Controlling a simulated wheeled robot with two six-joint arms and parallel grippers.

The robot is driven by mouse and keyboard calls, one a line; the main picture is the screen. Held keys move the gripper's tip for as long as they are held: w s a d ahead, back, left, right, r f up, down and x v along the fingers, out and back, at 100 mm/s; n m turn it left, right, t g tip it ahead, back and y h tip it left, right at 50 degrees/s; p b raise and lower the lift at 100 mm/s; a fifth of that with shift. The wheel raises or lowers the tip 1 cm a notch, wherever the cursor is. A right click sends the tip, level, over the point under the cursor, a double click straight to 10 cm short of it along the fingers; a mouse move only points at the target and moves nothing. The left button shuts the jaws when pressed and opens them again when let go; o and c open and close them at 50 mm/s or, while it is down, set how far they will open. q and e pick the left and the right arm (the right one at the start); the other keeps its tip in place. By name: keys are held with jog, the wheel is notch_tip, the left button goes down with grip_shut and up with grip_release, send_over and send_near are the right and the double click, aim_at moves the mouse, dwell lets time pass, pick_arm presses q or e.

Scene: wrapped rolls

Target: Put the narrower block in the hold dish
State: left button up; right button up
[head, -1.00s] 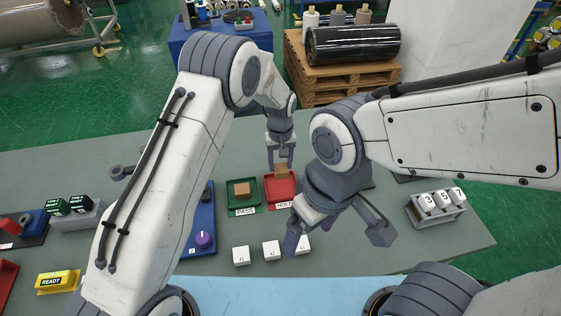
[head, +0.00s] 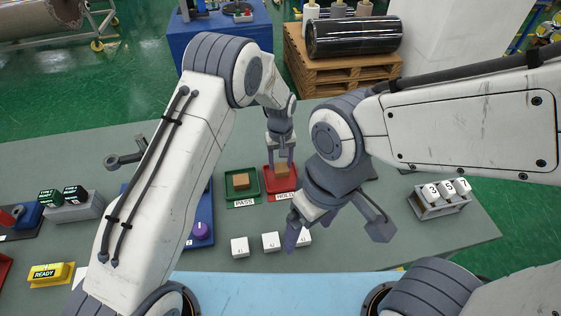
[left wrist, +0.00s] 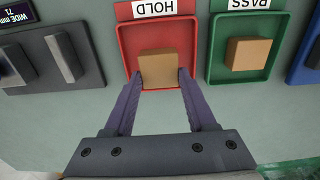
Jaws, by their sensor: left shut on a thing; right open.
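My left gripper (head: 280,160) is shut on a tan block (head: 282,171), at the red HOLD dish (head: 270,193). In the left wrist view the block (left wrist: 159,70) sits between the two fingertips (left wrist: 158,78), over the red dish (left wrist: 127,40). I cannot tell whether it touches the dish floor. Another tan block (head: 240,180) lies in the green PASS dish (head: 231,196) beside it; it also shows in the left wrist view (left wrist: 248,54). My right gripper (head: 337,238) is open and empty, in front of and to the right of the dishes.
White numbered blocks (head: 240,247) stand in front of the dishes, partly behind my right gripper. A blue panel with a purple knob (head: 202,230) is left of the green dish. A rack of numbered white pieces (head: 440,198) stands at the right. Bare grey table lies between.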

pick_arm(q)
jog(key=shift+f, duration=0.15)
dwell(0.5)
jog(key=shift+f+b, duration=1.05)
jog(key=shift+f, duration=0.25)
jog(key=o, duration=1.4)
notch_tip(320, 180, up, 11)
jog(key=b, duration=0.2)
jog(key=shift+f+b, duration=0.2)
jog(key=shift+b, duration=0.1)
